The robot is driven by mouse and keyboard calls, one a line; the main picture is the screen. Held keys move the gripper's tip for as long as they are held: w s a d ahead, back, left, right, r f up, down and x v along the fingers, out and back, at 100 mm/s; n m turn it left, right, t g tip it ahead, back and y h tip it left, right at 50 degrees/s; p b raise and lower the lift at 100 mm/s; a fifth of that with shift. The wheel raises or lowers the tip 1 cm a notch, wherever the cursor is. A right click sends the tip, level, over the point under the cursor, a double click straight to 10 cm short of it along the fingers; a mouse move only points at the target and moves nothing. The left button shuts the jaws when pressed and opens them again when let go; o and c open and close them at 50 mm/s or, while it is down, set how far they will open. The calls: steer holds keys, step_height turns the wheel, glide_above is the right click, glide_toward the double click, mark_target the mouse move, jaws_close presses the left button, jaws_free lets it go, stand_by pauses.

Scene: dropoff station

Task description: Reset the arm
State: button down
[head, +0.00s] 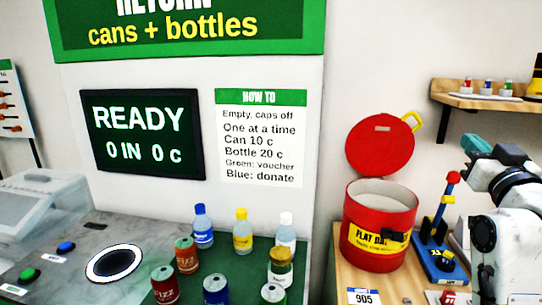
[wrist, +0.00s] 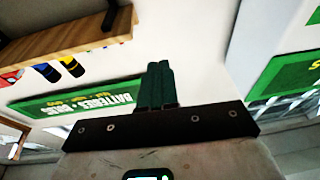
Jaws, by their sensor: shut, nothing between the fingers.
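My gripper (head: 474,143) is raised at the right edge of the head view, its teal fingers pointing up and to the left. It is above the wooden table and in front of the wall, beside the red bucket. In the wrist view my gripper (wrist: 155,68) shows two dark green fingers pressed together with nothing between them. Part of my white arm runs out of the head view on the right.
A red bucket (head: 362,233) with its lid open stands on the wooden table (head: 404,283). Several bottles and cans, including a blue bottle (head: 202,228), stand on the green counter. A wall shelf (head: 484,101) holds small items above my gripper. The screen (head: 142,135) reads READY.

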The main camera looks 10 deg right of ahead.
steer(key=s+a+f+g+y, duration=0.1)
steer(key=s+a+f+g, duration=0.2)
steer(key=f, duration=0.8)
steer(key=s+a+f+g+y, duration=0.1)
steer(key=s+a+f+g, duration=0.2)
steer(key=f, duration=0.7)
steer(key=s+a+f+g+y, duration=0.1)
steer(key=s+a+f+g, duration=0.15)
steer(key=f, duration=0.85)
steer(key=s+a+f+g, duration=0.2)
steer(key=s+f, duration=0.4)
steer(key=s, duration=0.3)
steer(key=s+a+f+n+g+y, duration=0.1)
steer(key=s+f+g, duration=0.4)
steer(key=s, duration=0.5)
steer(key=s+a+f+n+g, duration=0.1)
steer(key=s+a+f+g, duration=0.2)
steer(key=s+f, duration=0.5)
steer(key=shift+s+a+f+g, duration=0.2)
steer(key=shift+s+a+g, duration=0.25)
steer(key=shift+s, duration=0.6)
